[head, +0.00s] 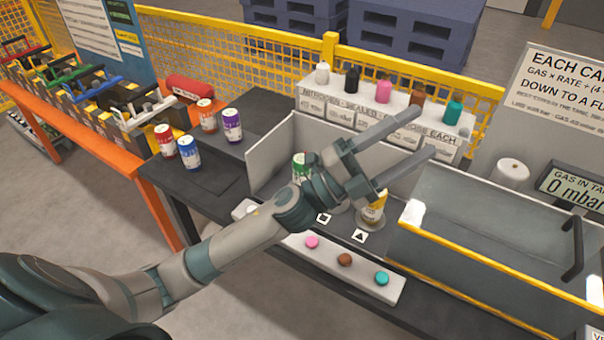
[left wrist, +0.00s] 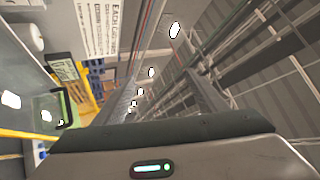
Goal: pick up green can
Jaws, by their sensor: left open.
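The green can (head: 299,166) stands in the grey-walled bay in the head view, mostly hidden behind my left wrist. My left gripper (head: 412,134) is open and empty. Its two fingers point to the upper right, above the bay and past the green can. The left wrist view shows the gripper body and the hall beyond, with no can in sight. A yellow can (head: 373,212) stands in the bay below the gripper. My right gripper does not show.
Red, blue, orange and purple cans (head: 232,125) stand on the dark bench at left. Several small bottles (head: 384,92) line a white shelf behind. A clear-walled chamber with a yellow rim (head: 480,262) is at right. A strip with coloured buttons (head: 345,260) lies in front.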

